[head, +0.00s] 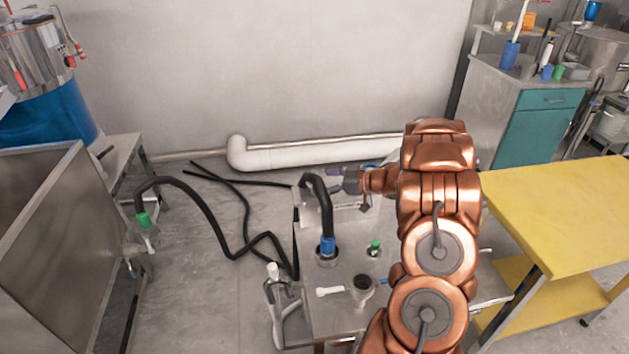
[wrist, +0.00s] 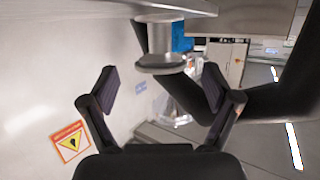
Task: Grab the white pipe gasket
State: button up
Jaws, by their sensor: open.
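I cannot pick out the white pipe gasket for certain in either view. In the wrist view a short metallic pipe stub (wrist: 160,38) ends in a round, pale grey flange (wrist: 160,62); I cannot tell whether a gasket is on it. My gripper (wrist: 160,88) is open and empty, with its two dark fingers spread either side of the line to the flange. The flange appears beyond the fingertips, not touching them. In the head view my gripper (head: 349,185) points left over the back of the metal table (head: 335,318), near the arched black hose.
The black hose (head: 316,190) rises from a blue fitting (head: 327,246) close to my gripper. A green-capped fitting (head: 375,246) and a white-handled part (head: 330,291) are on the table. A yellow table (head: 570,205) stands right; a metal bin (head: 40,235) stands left.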

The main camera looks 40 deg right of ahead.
aim_at(317, 181)
jog(key=shift+x, duration=1.65)
jog(key=shift+c, duration=0.3)
jog(key=c, duration=0.9)
